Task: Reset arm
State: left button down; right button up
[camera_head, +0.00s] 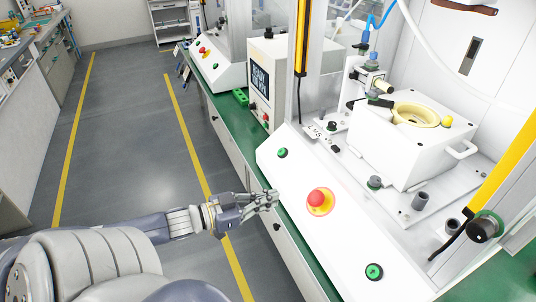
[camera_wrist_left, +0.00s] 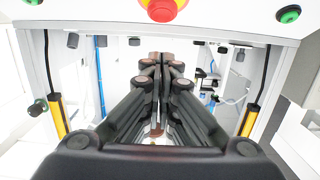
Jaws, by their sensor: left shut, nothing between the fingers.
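My left gripper (camera_head: 268,199) reaches in from the left in the head view, in front of the press's sloped white control panel (camera_head: 300,220) and apart from the buttons. In the left wrist view my left gripper (camera_wrist_left: 160,62) has its fingers together with nothing between them. The panel carries a red emergency stop (camera_head: 318,199) on a yellow ring and green buttons (camera_head: 374,271). The red stop (camera_wrist_left: 162,9) also shows at the top of the left wrist view. My right gripper is out of view.
The press holds a white block (camera_head: 405,150) with a cream ring (camera_head: 415,115). A yellow light curtain (camera_head: 508,160) edges the press opening. A small display box (camera_head: 262,82) stands on the green bench (camera_head: 228,118). The grey floor (camera_head: 125,130) at left is clear.

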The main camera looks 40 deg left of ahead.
pick_arm(q)
jog(key=shift+s, duration=0.1)
jog(key=shift+a, duration=0.1)
dwell(0.4)
jog(key=s+a+f+n+g+y, duration=0.1)
jog(key=s+a+f+y, duration=0.15)
jog(key=f, duration=0.45)
jog(key=s+a+f+n+g+y, duration=0.1)
jog(key=a+f+y, duration=0.1)
jog(key=a+f, duration=0.35)
jog(key=s+a+f+n+g+y, duration=0.1)
jog(key=s+f+y, duration=0.1)
jog(key=f, duration=0.6)
jog(key=s+d+f+n+g+y, duration=0.1)
jog(key=s+f+g, duration=0.1)
jog(key=s+f, duration=0.45)
jog(key=s+d+f+g, duration=0.1)
jog(key=s+f+g, duration=0.15)
jog(key=f, duration=0.75)
jog(key=s+d+f+m+g, duration=0.1)
jog(key=s+d+f+g, duration=0.2)
jog(key=s+d+f, duration=0.5)
jog(key=s+d+f+m+g+h, duration=0.1)
jog(key=s+d+f+g, duration=0.2)
jog(key=s+d+f, duration=0.5)
jog(key=s+d, duration=0.4)
jog(key=s, duration=0.1)
jog(key=shift+g, duration=0.35)
